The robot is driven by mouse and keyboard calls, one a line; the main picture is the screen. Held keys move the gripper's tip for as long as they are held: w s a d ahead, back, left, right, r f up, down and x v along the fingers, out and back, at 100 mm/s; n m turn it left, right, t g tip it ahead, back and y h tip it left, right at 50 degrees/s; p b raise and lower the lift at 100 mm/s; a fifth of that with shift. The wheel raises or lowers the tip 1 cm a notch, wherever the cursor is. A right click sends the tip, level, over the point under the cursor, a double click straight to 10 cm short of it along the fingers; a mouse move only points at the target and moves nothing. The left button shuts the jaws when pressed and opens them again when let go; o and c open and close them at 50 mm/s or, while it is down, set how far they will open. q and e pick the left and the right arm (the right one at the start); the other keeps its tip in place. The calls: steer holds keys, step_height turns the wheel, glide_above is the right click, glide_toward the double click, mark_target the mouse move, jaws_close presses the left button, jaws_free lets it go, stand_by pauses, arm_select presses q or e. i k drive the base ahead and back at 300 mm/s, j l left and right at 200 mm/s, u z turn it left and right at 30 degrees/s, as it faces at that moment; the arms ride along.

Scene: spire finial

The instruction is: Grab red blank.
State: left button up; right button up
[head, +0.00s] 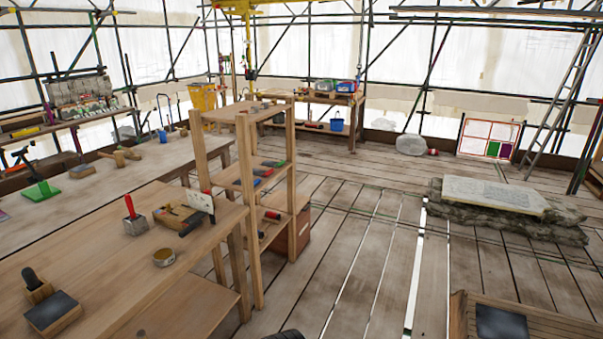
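I cannot tell for certain which thing is the red blank. A red upright piece (129,207) stands on a small grey block (136,226) on the near wooden workbench (95,275). Neither of my grippers is in view.
A wooden shelf unit (243,132) stands at the near bench's right end. Stone slabs (490,195) lie on the right of the plank floor (350,230). A wooden crate (560,325) is at the lower right. The middle floor is clear.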

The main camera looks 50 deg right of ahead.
mark_target(258, 172)
steer(key=l+z, duration=0.45)
steer(key=i+l+z, duration=0.2)
steer(key=l+z, duration=0.25)
steer(key=i+l, duration=0.15)
steer(key=l, duration=0.25)
steer(key=i+l+z, duration=0.15)
steer(key=l, duration=0.25)
steer(key=i+l, duration=0.2)
steer(key=l, duration=0.2)
